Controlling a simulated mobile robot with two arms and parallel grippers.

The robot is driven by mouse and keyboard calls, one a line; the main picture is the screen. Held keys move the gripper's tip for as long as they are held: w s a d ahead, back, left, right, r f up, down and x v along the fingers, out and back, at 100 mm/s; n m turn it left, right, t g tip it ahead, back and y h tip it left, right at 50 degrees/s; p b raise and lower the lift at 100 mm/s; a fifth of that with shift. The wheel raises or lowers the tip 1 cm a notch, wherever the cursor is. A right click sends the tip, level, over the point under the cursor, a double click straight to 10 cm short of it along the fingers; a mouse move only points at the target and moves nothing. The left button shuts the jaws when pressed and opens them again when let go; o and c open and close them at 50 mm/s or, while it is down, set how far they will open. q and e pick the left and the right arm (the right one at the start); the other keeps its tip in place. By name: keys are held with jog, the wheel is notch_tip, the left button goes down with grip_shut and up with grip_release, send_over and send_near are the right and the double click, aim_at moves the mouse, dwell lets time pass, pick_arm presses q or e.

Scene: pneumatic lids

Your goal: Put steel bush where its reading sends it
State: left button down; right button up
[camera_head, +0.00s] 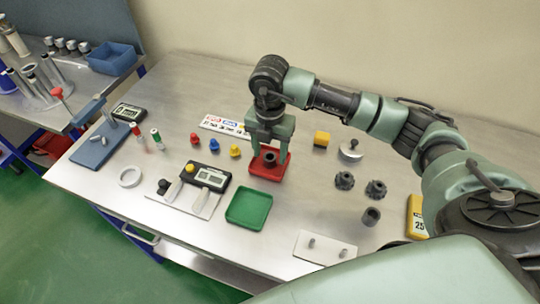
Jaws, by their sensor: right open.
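My right gripper (269,152) is open and points down over a red tray (262,175). A dark grey round bush (269,159) is at the red tray between or just below the fingertips. I cannot tell whether the fingers touch it. Another dark hollow cylinder (371,216) stands on the table at the right; I cannot tell which of the two is the steel bush. A green tray (249,206) is empty in front of the red tray. A gauge with a display (208,178) stands left of the trays; its reading is too small to make out. My left gripper is not in view.
Two dark knobbed parts (376,189), a yellow block (321,139) and a metal disc (351,150) lie to the right. A white plate with pegs (325,249) is near the front edge. Small red, blue and yellow pieces (214,145) stand left of my gripper.

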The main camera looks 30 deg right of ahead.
notch_tip(320, 180, up, 10)
jog(key=b, duration=0.2)
dwell(0.3)
